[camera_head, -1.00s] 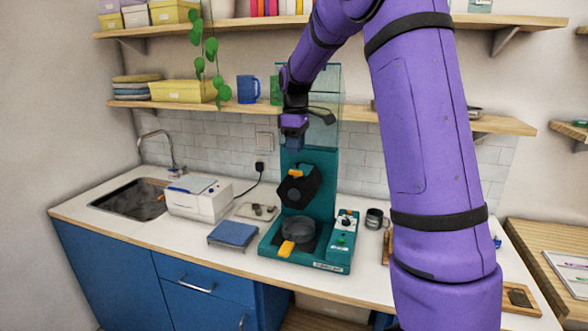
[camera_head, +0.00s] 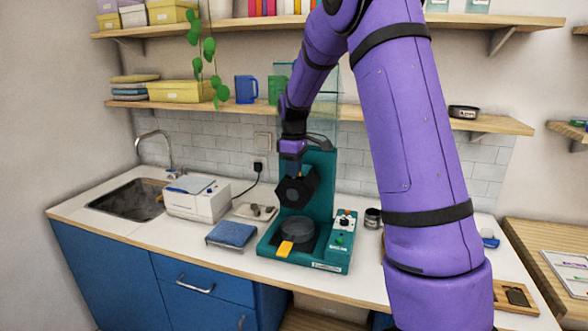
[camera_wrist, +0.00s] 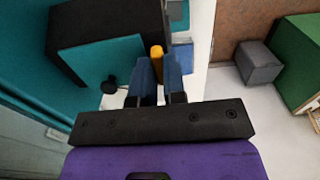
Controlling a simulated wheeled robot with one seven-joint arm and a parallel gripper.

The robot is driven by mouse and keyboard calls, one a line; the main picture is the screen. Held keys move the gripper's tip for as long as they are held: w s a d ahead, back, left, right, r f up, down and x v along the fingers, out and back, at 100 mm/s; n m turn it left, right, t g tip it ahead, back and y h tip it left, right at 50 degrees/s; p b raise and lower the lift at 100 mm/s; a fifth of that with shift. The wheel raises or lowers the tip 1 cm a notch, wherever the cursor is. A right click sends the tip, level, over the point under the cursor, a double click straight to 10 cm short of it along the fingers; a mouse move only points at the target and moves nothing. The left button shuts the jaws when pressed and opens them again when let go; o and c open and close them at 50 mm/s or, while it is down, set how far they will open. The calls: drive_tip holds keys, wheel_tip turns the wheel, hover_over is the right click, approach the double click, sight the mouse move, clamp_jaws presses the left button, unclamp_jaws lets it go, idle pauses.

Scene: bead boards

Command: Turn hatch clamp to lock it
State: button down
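The teal machine (camera_head: 321,190) stands on the white counter. A black hexagonal hatch (camera_head: 296,190) is on its front. My gripper (camera_head: 293,168) points down at the top of this hatch and mostly hides the clamp in the head view. In the wrist view the orange clamp (camera_wrist: 156,52) shows between the two blue fingertips of my gripper (camera_wrist: 157,68), one finger on each side. Whether the fingers press on it cannot be told. The hatch's black body (camera_wrist: 105,25) is at the upper left there.
Below the hatch is a round dark pan (camera_head: 296,230) with an orange handle (camera_head: 285,249). A control box (camera_head: 342,235) adjoins it on the right. A shelf (camera_head: 350,112) runs behind my arm.

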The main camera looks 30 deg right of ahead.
drive_tip(key=shift+m, duration=0.3)
drive_tip(key=m, duration=1.3)
drive_tip(key=shift+m, duration=2.1)
drive_tip(key=c, duration=1.2)
unclamp_jaws()
